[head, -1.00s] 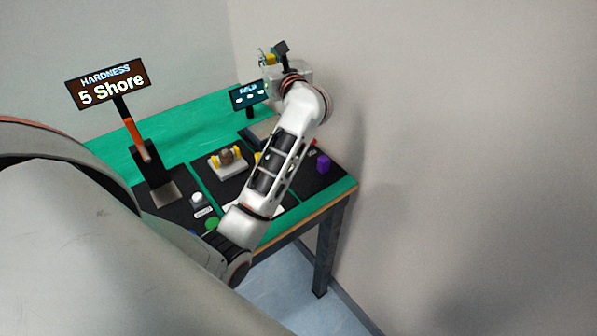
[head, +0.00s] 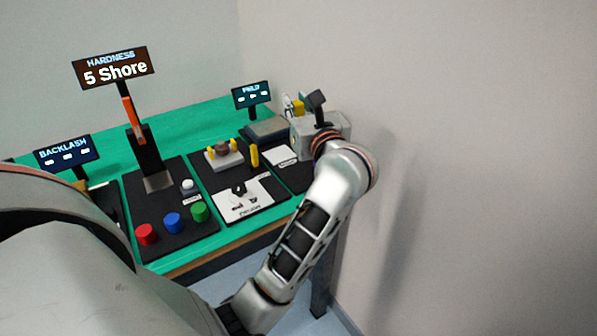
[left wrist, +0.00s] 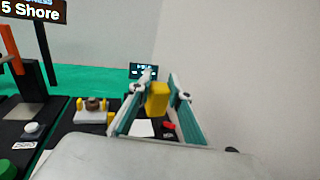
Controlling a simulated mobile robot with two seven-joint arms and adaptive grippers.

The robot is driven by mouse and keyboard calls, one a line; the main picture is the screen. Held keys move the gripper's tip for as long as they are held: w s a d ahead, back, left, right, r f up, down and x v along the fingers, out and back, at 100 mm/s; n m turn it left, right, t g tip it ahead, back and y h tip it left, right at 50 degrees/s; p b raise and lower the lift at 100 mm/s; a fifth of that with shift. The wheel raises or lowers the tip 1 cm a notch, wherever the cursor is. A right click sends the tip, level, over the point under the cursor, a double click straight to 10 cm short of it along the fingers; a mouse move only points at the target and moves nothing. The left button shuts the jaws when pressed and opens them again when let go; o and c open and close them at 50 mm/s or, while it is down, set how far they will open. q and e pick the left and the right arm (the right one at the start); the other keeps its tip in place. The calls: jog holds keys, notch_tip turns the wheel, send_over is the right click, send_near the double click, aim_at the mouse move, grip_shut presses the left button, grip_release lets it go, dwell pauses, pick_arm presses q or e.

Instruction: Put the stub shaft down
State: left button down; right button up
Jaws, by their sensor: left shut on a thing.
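My left gripper (head: 295,103) is at the far right corner of the bench in the head view, raised above the table. It is shut on a short yellow piece, the stub shaft (head: 299,107). A green bench (head: 207,116) with black mats lies below and to the left. My right gripper is not in view.
A hardness stand (head: 146,155) reads 5 Shore. Red (head: 146,234), blue (head: 173,223) and green (head: 199,211) cylinders stand in front. A grey fixture (head: 223,161) with yellow posts, a yellow upright piece (head: 254,155) and a white plate (head: 245,202) lie nearby. The wall is close at right.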

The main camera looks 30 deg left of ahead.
pick_arm(q)
notch_tip(320, 180, down, 16)
jog(key=shift+f+b, duration=0.1)
jog(key=shift+b, duration=1.15)
jog(key=shift+f, duration=0.4)
jog(key=shift+f, duration=0.15)
jog(key=c, duration=1.9)
grip_release()
